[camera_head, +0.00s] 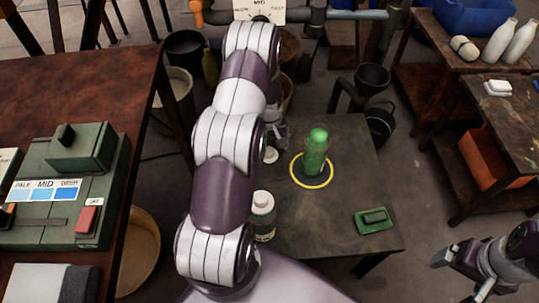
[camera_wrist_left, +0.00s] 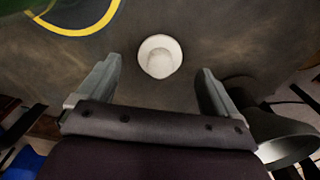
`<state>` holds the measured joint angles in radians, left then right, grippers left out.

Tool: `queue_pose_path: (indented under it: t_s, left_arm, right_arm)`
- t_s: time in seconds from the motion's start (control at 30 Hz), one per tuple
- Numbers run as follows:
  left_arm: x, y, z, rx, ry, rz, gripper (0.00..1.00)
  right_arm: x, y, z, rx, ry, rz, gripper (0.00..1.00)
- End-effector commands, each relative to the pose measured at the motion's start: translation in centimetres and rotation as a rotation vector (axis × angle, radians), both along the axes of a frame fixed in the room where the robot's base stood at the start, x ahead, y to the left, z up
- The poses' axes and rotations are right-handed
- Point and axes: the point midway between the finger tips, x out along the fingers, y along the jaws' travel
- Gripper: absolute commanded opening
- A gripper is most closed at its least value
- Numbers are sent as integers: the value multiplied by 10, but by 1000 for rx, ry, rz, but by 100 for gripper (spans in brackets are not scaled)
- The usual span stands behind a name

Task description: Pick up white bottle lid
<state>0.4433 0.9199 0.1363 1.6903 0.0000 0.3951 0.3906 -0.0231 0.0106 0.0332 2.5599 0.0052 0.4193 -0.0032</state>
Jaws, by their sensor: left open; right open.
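The small round white lid (camera_head: 271,155) lies on the dark table beside my left arm, partly hidden by it in the head view. In the left wrist view the white lid (camera_wrist_left: 160,57) shows whole, with a raised middle, lying between and ahead of the two fingertips. My left gripper (camera_head: 277,133) is open and empty over the lid; its spread fingers also show in the wrist view (camera_wrist_left: 160,72). No contact with the lid is visible. A white bottle (camera_head: 263,215) stands nearer on the same table, partly behind my arm. My right gripper (camera_head: 448,258) is open and empty at the lower right, away from the table.
A green bottle (camera_head: 316,155) stands inside a yellow ring (camera_head: 325,184) right of the lid. A green block (camera_head: 375,219) lies near the table's right front corner. A dark bucket (camera_wrist_left: 270,135) is close to my left gripper. The table (camera_head: 325,225) between bottle and block is clear.

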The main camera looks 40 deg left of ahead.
Motion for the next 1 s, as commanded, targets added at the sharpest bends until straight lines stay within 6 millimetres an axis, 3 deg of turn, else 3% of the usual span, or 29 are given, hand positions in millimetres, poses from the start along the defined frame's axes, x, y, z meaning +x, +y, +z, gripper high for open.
queue_pose_path:
  t_s: [0.03, 0.13, 0.4, 0.5, 0.6, 0.9, 1.0]
  left_arm:
    - [0, 0, -16, -1, 2, 0, 93]
    - [0, 0, -28, -1, 1, 0, 93]
    - [0, 0, -30, 0, 0, -1, 93]
    - [0, 0, -30, 0, 0, -1, 61]
    - [0, 0, -30, 0, 0, -1, 34]
    - [0, 0, -29, 0, 0, -1, 34]
    - [1, 1, -17, 2, -3, -1, 34]
  right_arm:
    - [0, 0, -10, 0, 0, 0, 90]
    - [0, 0, -13, 0, 1, 0, 90]
    - [0, 0, -12, 0, 0, 0, 90]
    - [0, 0, -12, 0, 0, 0, 90]
    - [0, 0, -12, 0, 0, 0, 90]
    - [0, 0, -12, 0, 0, 0, 90]
    - [0, 0, -6, 0, 0, 0, 90]
